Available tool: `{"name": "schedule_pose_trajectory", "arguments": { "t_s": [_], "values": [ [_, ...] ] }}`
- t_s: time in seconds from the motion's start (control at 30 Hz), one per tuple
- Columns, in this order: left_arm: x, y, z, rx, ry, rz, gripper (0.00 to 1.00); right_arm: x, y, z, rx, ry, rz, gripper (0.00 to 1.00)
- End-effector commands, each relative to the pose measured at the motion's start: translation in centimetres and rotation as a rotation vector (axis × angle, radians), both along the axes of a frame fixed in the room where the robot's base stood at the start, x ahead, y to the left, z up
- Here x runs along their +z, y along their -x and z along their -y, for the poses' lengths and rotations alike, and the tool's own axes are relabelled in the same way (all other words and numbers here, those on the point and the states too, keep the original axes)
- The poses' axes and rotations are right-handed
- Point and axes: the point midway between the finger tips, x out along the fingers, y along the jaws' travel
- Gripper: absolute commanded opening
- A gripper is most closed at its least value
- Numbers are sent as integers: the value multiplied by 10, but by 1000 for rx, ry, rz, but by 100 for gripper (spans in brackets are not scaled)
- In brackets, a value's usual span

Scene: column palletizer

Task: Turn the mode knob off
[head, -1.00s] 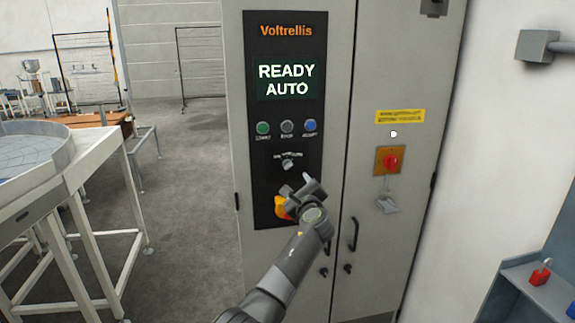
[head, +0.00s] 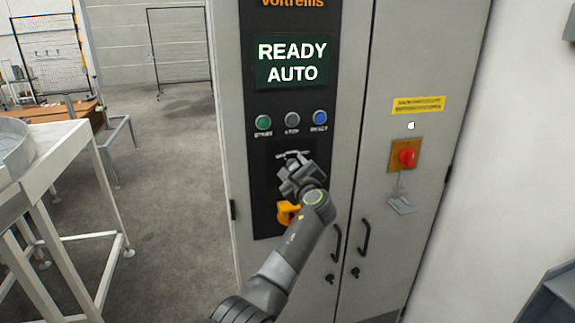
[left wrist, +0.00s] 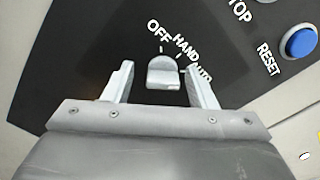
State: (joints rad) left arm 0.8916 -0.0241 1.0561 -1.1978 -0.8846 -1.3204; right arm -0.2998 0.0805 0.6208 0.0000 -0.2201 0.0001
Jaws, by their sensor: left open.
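The grey mode knob (left wrist: 163,74) shows in the left wrist view on a black panel, below the printed words OFF, HAND and AUTO. My left gripper (left wrist: 160,70) is open, with one finger on each side of the knob in that picture. Gaps show between the knob and both fingers; I cannot tell how far the tips reach along it. In the head view my left gripper (head: 298,172) is in front of the control panel (head: 262,190) and hides most of the knob. The screen (head: 292,63) reads READY AUTO. My right gripper is out of view.
Above the knob are a green button (head: 263,122), a grey button (head: 292,119) and a blue button (head: 320,117). A yellow part (head: 286,213) shows just below my gripper. A red switch (head: 406,157) is on the right door. A white-framed table (head: 60,160) stands left.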

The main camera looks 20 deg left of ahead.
Motion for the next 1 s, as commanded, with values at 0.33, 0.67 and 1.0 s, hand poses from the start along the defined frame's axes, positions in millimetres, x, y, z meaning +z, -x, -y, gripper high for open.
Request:
{"name": "schedule_pose_trajectory", "arguments": {
  "t_s": [0.33,0.67,1.0],
  "values": [
    [0,0,2,0,0,0,51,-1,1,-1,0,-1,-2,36],
    [0,0,2,0,0,0,11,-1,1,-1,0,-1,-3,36],
    [-2,0,1,0,35,25,7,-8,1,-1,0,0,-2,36]
  ]
}}
